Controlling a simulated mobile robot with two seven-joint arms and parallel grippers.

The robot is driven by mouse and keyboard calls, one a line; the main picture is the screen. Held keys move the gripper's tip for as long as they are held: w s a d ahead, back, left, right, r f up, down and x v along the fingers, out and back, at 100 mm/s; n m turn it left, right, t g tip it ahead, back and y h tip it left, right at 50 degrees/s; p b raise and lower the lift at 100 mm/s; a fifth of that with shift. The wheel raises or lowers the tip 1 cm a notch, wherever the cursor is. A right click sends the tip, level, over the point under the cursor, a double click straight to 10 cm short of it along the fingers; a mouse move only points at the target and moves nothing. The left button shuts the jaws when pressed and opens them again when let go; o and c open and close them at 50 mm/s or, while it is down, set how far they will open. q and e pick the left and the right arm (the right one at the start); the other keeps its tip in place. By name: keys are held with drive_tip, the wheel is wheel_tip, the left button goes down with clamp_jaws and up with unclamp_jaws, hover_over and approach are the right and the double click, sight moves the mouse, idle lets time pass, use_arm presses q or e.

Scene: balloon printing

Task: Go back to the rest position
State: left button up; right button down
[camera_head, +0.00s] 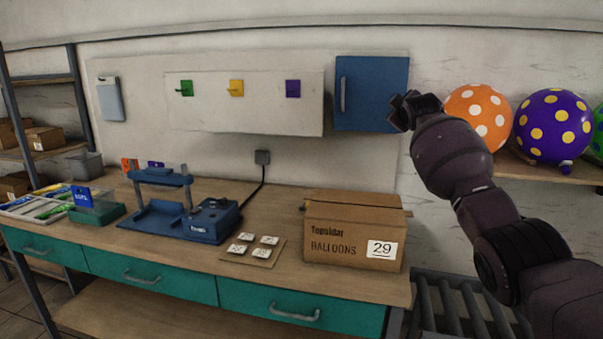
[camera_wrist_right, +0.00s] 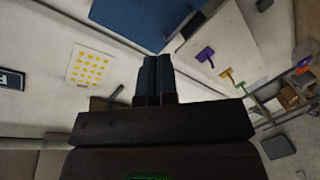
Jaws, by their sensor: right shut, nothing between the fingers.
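My right gripper (camera_head: 404,111) is raised in front of the wall at the right edge of the blue wall cabinet (camera_head: 371,94). In the right wrist view its two fingers (camera_wrist_right: 155,80) are together with nothing between them. In that view the blue cabinet (camera_wrist_right: 140,22) lies just beyond the fingertips. I cannot tell whether the gripper touches it. My right arm comes in from the lower right. My left gripper does not show in either view.
The workbench (camera_head: 190,262) holds a blue press (camera_head: 165,215), a cardboard balloon box (camera_head: 355,230) and several small cards. Orange (camera_head: 477,117) and purple (camera_head: 552,125) dotted balloons sit on the right shelf, close to my right arm. Green, yellow and purple hooks are on the wall panel (camera_head: 210,110).

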drive_tip(key=s+a+f+m+t+y, duration=0.1)
drive_tip(key=s+a+f+m+y, duration=0.1)
drive_tip(key=s+f, duration=1.1)
drive_tip(key=s+a+f+m+y, duration=0.1)
drive_tip(key=s+a+f+m, duration=0.15)
drive_tip(key=s+f, duration=1)
drive_tip(key=s+d+f+m+g+h, duration=0.1)
drive_tip(key=s+d+f+m+g, duration=0.1)
drive_tip(key=s+f, duration=1.3)
drive_tip(key=s+d+f+m+g+h, duration=0.1)
drive_tip(key=s+d+f+g, duration=0.3)
drive_tip(key=s+f, duration=1.2)
drive_tip(key=s+m, duration=0.1)
drive_tip(key=s, duration=0.3)
drive_tip(key=shift+f, duration=0.3)
